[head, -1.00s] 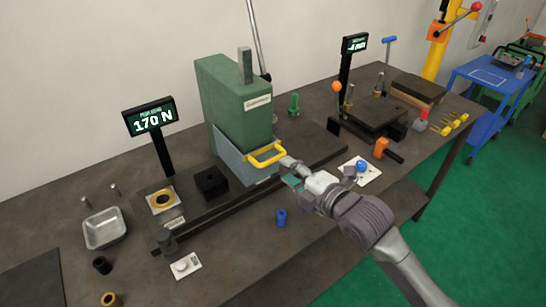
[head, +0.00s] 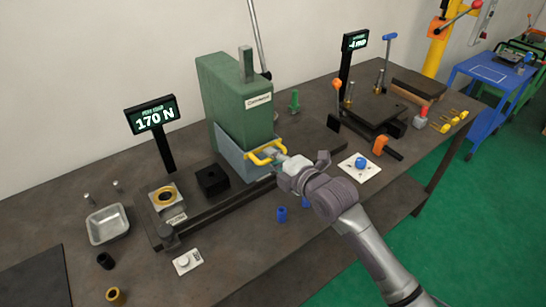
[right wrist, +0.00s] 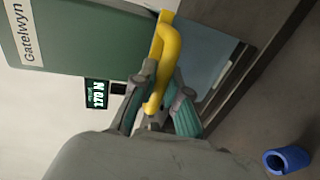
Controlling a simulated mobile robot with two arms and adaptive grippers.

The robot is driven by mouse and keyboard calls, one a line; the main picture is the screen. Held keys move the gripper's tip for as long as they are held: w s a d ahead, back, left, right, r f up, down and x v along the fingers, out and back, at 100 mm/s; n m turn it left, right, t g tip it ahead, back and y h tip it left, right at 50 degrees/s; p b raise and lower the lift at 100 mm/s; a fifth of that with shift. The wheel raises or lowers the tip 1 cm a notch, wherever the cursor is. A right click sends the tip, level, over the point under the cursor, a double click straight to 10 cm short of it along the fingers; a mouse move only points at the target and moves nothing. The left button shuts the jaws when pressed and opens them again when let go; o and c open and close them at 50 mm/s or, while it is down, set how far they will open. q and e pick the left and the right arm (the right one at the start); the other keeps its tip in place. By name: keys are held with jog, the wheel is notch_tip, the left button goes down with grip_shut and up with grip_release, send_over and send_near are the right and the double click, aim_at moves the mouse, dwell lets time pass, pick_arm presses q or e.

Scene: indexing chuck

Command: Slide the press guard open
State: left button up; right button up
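The green press (head: 243,110) stands at the back of the bench, with a grey-blue guard (head: 232,164) at its lower front. The guard has a yellow bar handle (head: 264,154). My right gripper (head: 277,158) is at this handle. In the right wrist view the yellow handle (right wrist: 167,55) passes between the two fingers of my right gripper (right wrist: 162,85). The fingers stand close on both sides of the bar, but whether they press on it cannot be told. The guard covers the front below the press head. My left gripper is not in view.
A black block (head: 212,181) sits on the rail left of the guard. Two blue cylinders (head: 281,213) stand in front of the rail. A white plate with a blue knob (head: 360,162) lies right of my right arm. A 170 N display (head: 152,116) stands at left.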

grip_shut()
notch_tip(320, 180, up, 9)
jog(key=p, duration=0.6)
jog(key=shift+f, duration=0.1)
jog(key=o, duration=0.6)
grip_release()
jog(key=shift+f, duration=0.1)
jog(key=shift+o, duration=0.3)
jog(key=shift+f, duration=0.1)
jog(key=v, duration=1.2)
